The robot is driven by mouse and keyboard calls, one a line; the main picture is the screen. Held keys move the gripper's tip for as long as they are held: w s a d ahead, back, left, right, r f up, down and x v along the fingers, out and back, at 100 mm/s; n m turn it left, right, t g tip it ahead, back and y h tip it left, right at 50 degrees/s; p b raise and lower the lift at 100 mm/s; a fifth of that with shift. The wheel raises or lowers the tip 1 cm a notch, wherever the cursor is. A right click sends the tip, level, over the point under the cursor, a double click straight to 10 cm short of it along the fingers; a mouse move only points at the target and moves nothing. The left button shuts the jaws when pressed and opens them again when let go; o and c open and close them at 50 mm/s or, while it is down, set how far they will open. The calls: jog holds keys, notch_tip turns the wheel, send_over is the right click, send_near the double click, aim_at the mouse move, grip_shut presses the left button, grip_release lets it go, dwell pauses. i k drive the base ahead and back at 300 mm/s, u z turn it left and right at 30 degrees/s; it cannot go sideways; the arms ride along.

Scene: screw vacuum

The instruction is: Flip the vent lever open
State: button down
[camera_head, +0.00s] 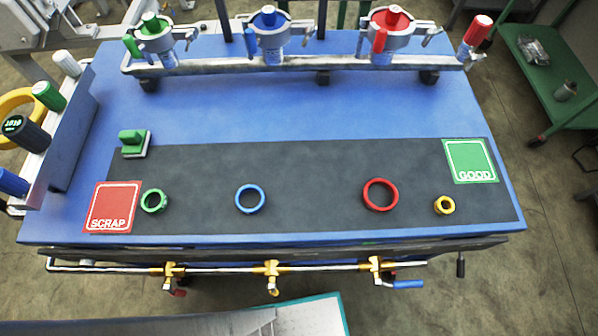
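No part is marked as the vent lever, and I cannot tell for sure which it is. A metal pipe runs along the front edge of the blue table (300,100) and carries brass valves. The right valve (376,266) has a blue handle (408,285) pointing right. The middle valve (271,270) has a brass-coloured part hanging down. The left valve (170,271) has a small red part (179,292) below it. On the back rail, a red-and-white handle (476,33) sits at the right end. My gripper is not in view.
Three clamped pots stand at the back. A green cart (562,100) stands right. Floor is clear at front right.

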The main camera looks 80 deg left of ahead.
aim_at(272, 288)
jog(key=u, duration=0.4)
jog(key=k, duration=0.45)
jog(key=u, duration=1.3)
